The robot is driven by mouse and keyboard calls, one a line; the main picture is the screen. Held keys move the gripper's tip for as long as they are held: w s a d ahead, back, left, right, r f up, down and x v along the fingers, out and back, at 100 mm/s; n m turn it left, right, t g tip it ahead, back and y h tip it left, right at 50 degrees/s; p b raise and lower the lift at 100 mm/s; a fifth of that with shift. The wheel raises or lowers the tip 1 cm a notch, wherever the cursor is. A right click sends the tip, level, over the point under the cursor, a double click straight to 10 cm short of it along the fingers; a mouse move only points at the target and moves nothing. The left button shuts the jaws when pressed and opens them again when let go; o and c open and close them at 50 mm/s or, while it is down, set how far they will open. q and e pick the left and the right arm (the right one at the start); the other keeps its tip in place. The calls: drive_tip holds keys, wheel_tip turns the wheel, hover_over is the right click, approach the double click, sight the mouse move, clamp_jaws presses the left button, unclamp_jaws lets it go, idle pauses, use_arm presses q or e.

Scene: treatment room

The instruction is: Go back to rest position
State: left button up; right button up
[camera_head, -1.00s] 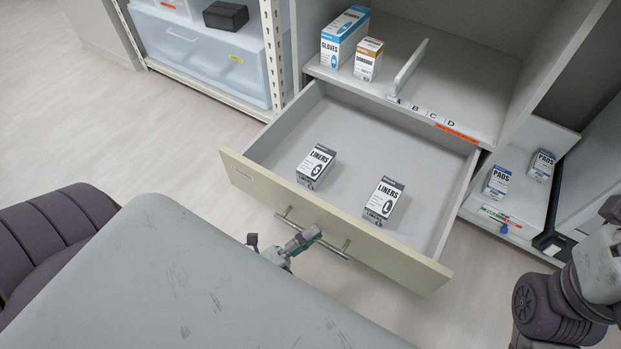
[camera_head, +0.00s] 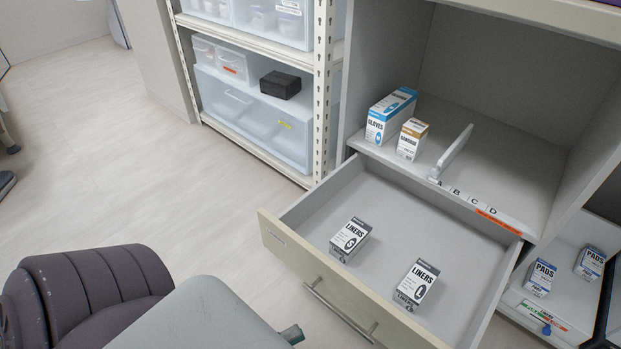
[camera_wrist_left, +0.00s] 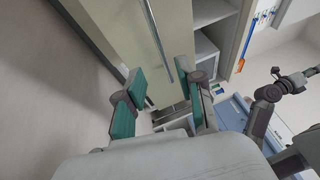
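My left gripper (camera_wrist_left: 163,98) is open in the left wrist view, its two green-padded fingers apart with nothing between them. The open drawer's handle (camera_wrist_left: 157,40) runs beyond the fingers. In the head view only a small green-grey tip of the left gripper (camera_head: 292,334) shows past my grey body at the bottom, left of the drawer handle (camera_head: 338,312). The rest of it is hidden. A dark jointed part of my right arm (camera_wrist_left: 268,95) shows at the right of the wrist view; its finger state is unclear. The right gripper is outside the head view.
The drawer (camera_head: 272,238) stands open with two liners boxes (camera_head: 350,240) inside. Gloves (camera_head: 390,116) and bandage boxes (camera_head: 412,139) stand on the shelf above. Pads boxes (camera_head: 540,277) are at right.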

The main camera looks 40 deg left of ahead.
use_arm(q)
drive_tip(key=shift+s+a+f, duration=0.1)
drive_tip(key=shift+s+a, duration=0.1)
drive_tip(key=shift+s, duration=0.25)
